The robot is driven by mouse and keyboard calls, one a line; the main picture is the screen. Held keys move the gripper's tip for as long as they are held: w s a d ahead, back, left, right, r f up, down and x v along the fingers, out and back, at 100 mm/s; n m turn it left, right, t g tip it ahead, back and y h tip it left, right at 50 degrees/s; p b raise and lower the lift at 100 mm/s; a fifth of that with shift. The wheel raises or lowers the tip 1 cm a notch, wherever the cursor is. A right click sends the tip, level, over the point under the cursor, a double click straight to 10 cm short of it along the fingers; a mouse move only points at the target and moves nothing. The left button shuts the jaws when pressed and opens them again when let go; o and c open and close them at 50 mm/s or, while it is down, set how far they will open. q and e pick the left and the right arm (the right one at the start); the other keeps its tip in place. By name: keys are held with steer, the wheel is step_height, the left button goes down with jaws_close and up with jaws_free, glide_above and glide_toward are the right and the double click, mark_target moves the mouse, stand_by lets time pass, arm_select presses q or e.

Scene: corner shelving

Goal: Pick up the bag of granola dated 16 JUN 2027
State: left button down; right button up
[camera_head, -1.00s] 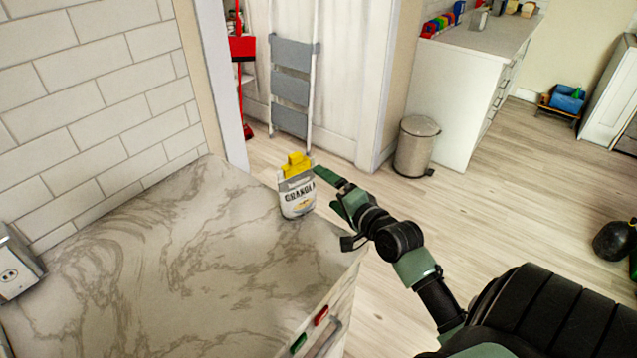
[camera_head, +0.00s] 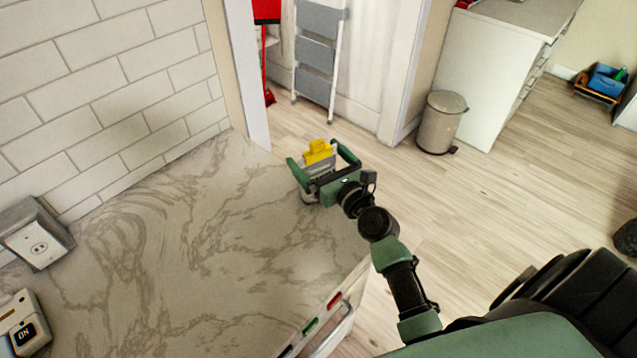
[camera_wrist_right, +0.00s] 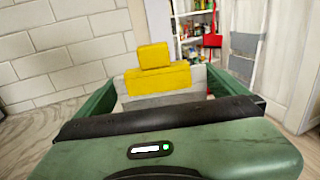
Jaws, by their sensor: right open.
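The granola bag (camera_head: 318,159) stands upright near the far right corner of the marble counter, with a yellow clip or top and a pale body. My right gripper (camera_head: 322,164) is open, with one green finger on each side of the bag. The gripper body hides most of the bag's front, so no date can be read. In the right wrist view the bag's yellow top (camera_wrist_right: 158,78) rises between the two fingers (camera_wrist_right: 160,95). I cannot tell whether the fingers touch it. My left gripper is not in view.
The marble counter (camera_head: 200,240) is mostly clear. An outlet box (camera_head: 38,245) and a device reading "ON" (camera_head: 25,325) are at its left. A tiled wall (camera_head: 110,90) runs behind. A trash bin (camera_head: 441,122) and a step ladder (camera_head: 318,55) stand on the floor beyond.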

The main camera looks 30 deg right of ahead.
steer(key=shift+w+f, duration=0.1)
steer(key=shift+w, duration=1.35)
steer(key=c, duration=1.7)
